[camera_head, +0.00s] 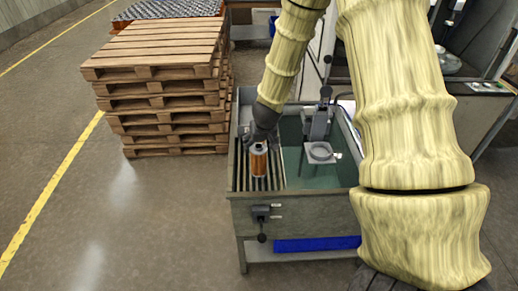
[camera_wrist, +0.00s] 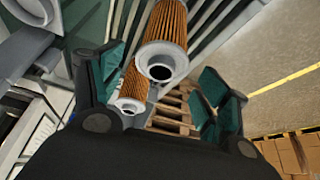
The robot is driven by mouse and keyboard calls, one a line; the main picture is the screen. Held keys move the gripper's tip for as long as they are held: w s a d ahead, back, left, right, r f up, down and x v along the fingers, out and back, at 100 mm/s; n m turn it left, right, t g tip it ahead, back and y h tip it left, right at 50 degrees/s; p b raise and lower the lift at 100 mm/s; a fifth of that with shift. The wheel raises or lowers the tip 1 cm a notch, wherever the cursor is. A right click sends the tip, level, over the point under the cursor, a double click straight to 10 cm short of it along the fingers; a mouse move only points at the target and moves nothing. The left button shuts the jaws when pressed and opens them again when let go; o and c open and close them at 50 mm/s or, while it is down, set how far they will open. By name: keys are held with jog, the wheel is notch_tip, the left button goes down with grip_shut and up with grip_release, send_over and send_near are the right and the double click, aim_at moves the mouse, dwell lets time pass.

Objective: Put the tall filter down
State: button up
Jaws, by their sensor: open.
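An orange pleated filter with grey end caps (camera_head: 258,160) stands upright on the slatted rack, just below my gripper (camera_head: 262,135) in the head view. In the wrist view my gripper (camera_wrist: 160,85) is open, with a dark green-padded finger on each side. Two orange filters show there: a larger-looking one (camera_wrist: 166,25) at upper centre, its holed end cap facing the camera, and a smaller-looking one (camera_wrist: 132,88) to its lower left, between the fingers' sides. Clear space shows between the fingers and the larger-looking filter. I cannot tell which is the tall one.
The slatted rack (camera_head: 238,180) fills the left part of a grey wash tank. A fixture with a round holder (camera_head: 320,152) stands in the tank's right part. Stacked wooden pallets (camera_head: 160,75) are close on the left. Floor is clear in front of them.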

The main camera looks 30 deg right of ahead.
jog(key=shift+d+v, duration=0.35)
jog(key=shift+v, duration=2.15)
jog(key=s+a+f+n+g, duration=0.1)
jog(key=s+a+f, duration=0.3)
jog(key=s+f, duration=0.4)
jog(key=s+a+f+n+g, duration=0.15)
jog(key=s+a+f, duration=0.25)
jog(key=s+f, duration=0.5)
jog(key=s+a+f+g, duration=0.1)
jog(key=s+a+f, duration=0.5)
jog(key=s, duration=0.3)
jog(key=s+a+f+n+g+y, duration=0.1)
jog(key=s+a+f, duration=0.5)
jog(key=s, duration=0.4)
jog(key=shift+f+y+b, duration=0.3)
jog(key=shift+f+b, duration=0.1)
jog(key=shift+f, duration=0.2)
notch_tip(320, 180, down, 4)
jog(key=b, duration=0.4)
jog(key=shift+f, duration=0.25)
